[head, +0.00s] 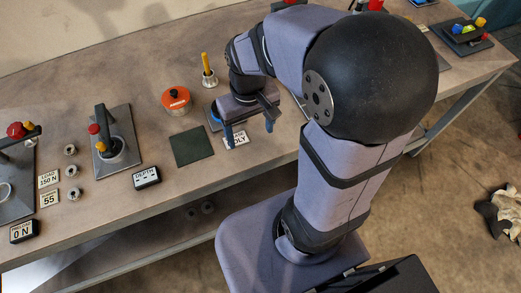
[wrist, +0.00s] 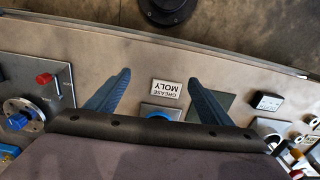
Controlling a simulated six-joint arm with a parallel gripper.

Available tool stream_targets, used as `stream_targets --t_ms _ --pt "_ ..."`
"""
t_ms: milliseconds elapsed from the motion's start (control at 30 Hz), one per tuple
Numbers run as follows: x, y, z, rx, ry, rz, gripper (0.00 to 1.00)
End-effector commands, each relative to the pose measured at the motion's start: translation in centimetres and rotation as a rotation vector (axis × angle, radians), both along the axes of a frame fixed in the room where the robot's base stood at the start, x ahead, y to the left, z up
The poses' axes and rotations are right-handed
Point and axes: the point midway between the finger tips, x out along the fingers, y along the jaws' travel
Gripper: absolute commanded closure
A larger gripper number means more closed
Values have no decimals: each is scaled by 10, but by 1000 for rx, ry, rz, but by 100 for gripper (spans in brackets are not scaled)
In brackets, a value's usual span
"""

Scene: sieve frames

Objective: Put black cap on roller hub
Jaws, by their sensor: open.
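My gripper (head: 248,129) is open and empty above the bench, with its two blue fingers pointing down on either side of the MOLY grease label. Both fingers also show in the wrist view (wrist: 159,79), spread wide. I cannot make out the black cap with certainty in either view. A round grey flanged part (wrist: 23,112), possibly the roller hub, stands on a plate at the left of the wrist view. My arm hides that area in the head view. A blue round part on a grey plate (wrist: 158,112) lies partly hidden behind the gripper body.
The grease label (head: 236,139) lies below the fingers. A dark green mat (head: 193,146), an orange pot (head: 177,101) and a brush holder (head: 209,79) stand nearby. A lever fixture (head: 119,145), small metal rings (head: 72,171) and a depth display (head: 146,178) are further left.

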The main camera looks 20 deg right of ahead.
Motion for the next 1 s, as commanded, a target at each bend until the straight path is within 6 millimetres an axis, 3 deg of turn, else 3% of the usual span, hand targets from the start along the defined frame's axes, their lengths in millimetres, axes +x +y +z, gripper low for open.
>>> stream_targets --t_ms 100,267,1000 --pt "-32 -3 -13 0 1 -29 26" --pt "-53 -4 -23 0 1 -49 26" --pt "-57 -4 -25 0 2 -52 26"
